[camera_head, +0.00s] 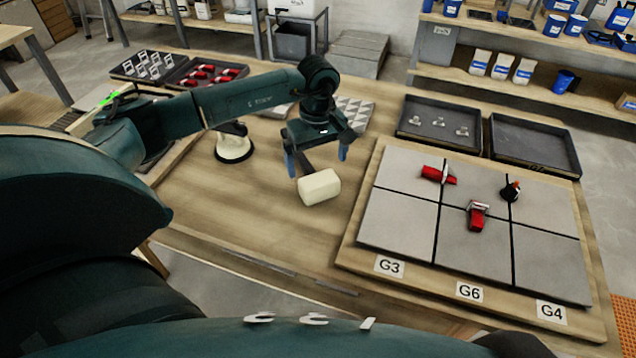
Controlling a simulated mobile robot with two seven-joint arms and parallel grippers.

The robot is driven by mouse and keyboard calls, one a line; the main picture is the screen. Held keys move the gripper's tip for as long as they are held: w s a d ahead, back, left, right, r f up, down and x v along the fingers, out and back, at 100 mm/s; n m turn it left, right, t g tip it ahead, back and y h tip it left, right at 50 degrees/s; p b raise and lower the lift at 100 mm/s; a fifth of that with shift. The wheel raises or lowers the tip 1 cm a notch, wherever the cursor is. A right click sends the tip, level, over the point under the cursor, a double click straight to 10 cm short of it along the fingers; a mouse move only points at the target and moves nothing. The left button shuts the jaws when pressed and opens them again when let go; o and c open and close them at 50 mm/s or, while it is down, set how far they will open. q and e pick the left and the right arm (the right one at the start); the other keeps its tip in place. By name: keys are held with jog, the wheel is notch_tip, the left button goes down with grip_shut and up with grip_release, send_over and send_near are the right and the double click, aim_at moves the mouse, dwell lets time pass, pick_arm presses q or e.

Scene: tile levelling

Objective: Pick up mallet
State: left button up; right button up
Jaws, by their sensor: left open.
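The mallet (319,187) shows as a thick cream-white head lying on the wooden table. Whether a finger touches the mallet cannot be told. My right gripper is not in view.
A tile board (400,208) at the right carries grey tiles, red wedges and an orange-black piece. Behind it are a tray of metal clips (410,129) and an empty tray (533,145). Bare table lies left of the mallet.

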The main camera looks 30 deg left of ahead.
aim_at(318, 177)
pick_arm(q)
jog(key=shift+f, duration=0.6)
notch_tip(318, 177, down, 4)
jog(key=shift+r+p, duration=0.15)
jog(key=shift+p, duration=0.45)
jog(key=shift+f, duration=0.5)
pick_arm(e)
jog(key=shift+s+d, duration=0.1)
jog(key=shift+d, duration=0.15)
pick_arm(q)
jog(key=c, duration=1.2)
jog(key=shift+r, duration=0.1)
jog(key=shift+c, duration=0.2)
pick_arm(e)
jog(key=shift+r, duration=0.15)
